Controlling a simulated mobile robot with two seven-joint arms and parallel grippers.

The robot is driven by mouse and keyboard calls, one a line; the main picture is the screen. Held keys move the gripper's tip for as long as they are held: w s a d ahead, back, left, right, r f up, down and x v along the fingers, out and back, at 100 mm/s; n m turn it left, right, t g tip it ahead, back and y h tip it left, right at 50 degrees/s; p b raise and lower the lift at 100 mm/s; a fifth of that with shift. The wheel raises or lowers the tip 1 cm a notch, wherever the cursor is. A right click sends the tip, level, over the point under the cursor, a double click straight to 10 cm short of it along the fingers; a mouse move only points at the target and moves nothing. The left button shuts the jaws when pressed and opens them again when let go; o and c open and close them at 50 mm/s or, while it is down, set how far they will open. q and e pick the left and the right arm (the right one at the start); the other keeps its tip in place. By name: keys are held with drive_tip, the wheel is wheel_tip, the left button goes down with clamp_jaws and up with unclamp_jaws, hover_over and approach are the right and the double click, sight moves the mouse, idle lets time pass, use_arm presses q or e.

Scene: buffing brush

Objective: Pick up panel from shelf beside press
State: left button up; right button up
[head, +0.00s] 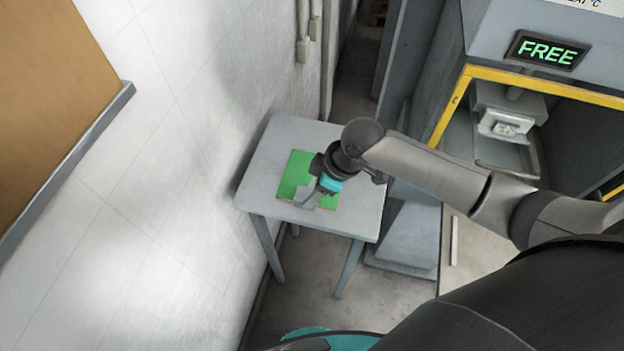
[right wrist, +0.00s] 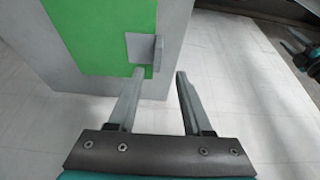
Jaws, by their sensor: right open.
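The panel is a flat green sheet (head: 296,170) lying on a small grey table-like shelf (head: 262,187) against the white wall. In the right wrist view the green panel (right wrist: 95,35) has a small grey block (right wrist: 140,47) at its edge. My right gripper (head: 308,198) is over the panel and covers part of it. In the right wrist view its two fingers (right wrist: 160,75) are apart with nothing between them, and their tips are close to the grey block. I cannot tell whether they touch it.
The press (head: 540,85) stands at the right with a yellow-edged opening and a green "FREE" display (head: 546,51). A brown board (head: 50,95) hangs on the wall at the left. Grey floor (head: 310,290) shows in front of the shelf.

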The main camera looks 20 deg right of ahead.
sight(293, 185)
drive_tip(key=shift+d+x, duration=0.2)
drive_tip(key=shift+x, duration=1.05)
drive_tip(key=shift+d+x, duration=0.15)
drive_tip(key=shift+x, duration=1.1)
drive_tip(key=shift+c, duration=0.2)
clamp_jaws()
